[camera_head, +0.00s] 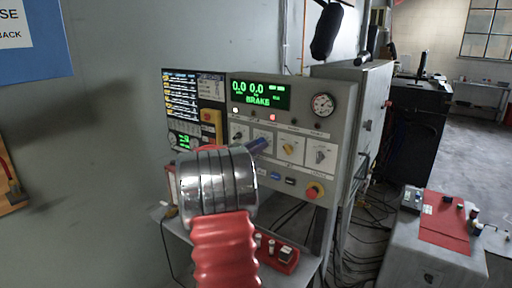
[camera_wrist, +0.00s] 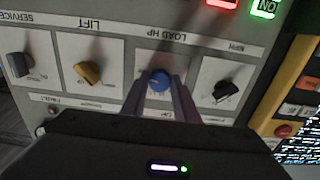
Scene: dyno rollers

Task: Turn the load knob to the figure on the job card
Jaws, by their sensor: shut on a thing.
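The load knob (camera_wrist: 159,80) is round and blue, on a white plate labelled LOAD HP, which appears upside down in the wrist view. My gripper (camera_wrist: 162,88) is shut on it, one finger on each side. The knob's pointer and scale figures are too small or covered to read.
A yellow LIFT knob (camera_wrist: 88,72) and a grey SERVICE knob (camera_wrist: 19,65) are on one side, a black knob (camera_wrist: 222,91) on the other. The display (camera_head: 260,94) reads 0.0, 0.0 and BRAKE. A red stop button (camera_head: 314,190) is low on the panel.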

